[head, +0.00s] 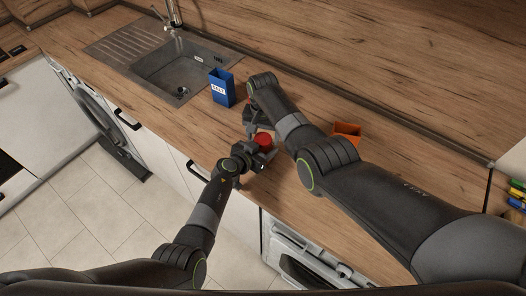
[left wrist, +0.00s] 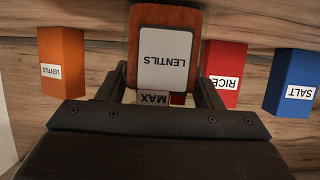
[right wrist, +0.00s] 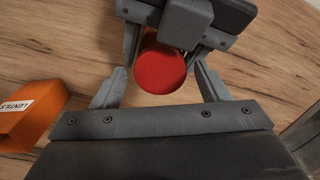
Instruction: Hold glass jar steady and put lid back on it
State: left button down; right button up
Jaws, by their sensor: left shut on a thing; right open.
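My left gripper (head: 258,151) is shut on the glass jar (left wrist: 165,62), which has a white LENTILS label and orange-brown contents. The left wrist view shows it upside down, with a small MAX mark near its mouth. The round red lid (head: 263,139) is over the jar; in the right wrist view, the lid (right wrist: 162,68) covers the jar's mouth from above. I cannot tell whether it is seated. My right gripper (right wrist: 159,72) is open, with its fingers apart on either side of the lid. In the head view the right gripper is partly hidden by its own arm.
A blue SALT box (head: 221,90) stands left of the right gripper. An orange LENTILS box (head: 346,131) is to the right. A red RICE box (left wrist: 226,72) shows in the left wrist view. The sink (head: 180,70) is at the back left. The counter's front edge is close to the jar.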

dwell(0.3)
jog(key=c, duration=1)
jog(key=o, duration=1.1)
jog(key=shift+o, duration=0.2)
notch_tip(320, 180, up, 12)
